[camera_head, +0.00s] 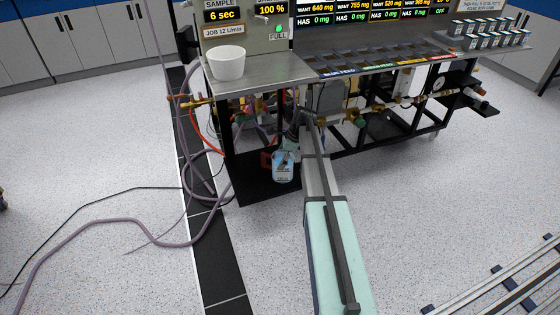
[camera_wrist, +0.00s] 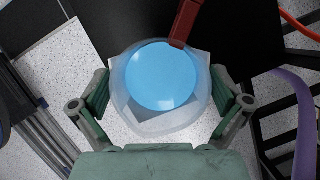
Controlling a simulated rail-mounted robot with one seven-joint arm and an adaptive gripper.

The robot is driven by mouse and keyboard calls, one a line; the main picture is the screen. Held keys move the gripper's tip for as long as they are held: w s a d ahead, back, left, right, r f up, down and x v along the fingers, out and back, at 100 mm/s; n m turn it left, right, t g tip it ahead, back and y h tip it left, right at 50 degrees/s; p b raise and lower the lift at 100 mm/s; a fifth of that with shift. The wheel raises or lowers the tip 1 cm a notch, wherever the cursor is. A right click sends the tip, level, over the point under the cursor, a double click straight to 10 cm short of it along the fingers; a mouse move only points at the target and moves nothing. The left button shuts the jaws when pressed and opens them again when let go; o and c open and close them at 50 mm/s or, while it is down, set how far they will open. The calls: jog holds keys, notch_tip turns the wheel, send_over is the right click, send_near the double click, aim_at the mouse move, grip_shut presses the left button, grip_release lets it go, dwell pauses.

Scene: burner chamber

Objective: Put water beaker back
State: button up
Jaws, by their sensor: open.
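The water beaker (camera_wrist: 162,76) is clear with blue water in it, seen from above in the wrist view. In the head view the beaker (camera_head: 284,168) shows its blue water and a label, at the front of the cart's black lower shelf (camera_head: 255,187). My gripper (camera_wrist: 161,85) is open, with one finger on each side of the beaker. Gaps seem to show between the fingers and the glass, so I cannot see firm contact. In the head view my arm partly hides the gripper. What lies directly under the beaker is hard to tell.
A red bar (camera_wrist: 186,22) reaches the beaker's rim in the wrist view. A steel tabletop (camera_head: 262,72) with a white bowl (camera_head: 226,63) is above the shelf. Hoses (camera_head: 187,150) hang at left. Open floor (camera_head: 120,205) lies left and front.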

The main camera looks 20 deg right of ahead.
jog(key=p+v, duration=0.1)
jog(key=v, duration=0.5)
jog(key=shift+r, duration=0.1)
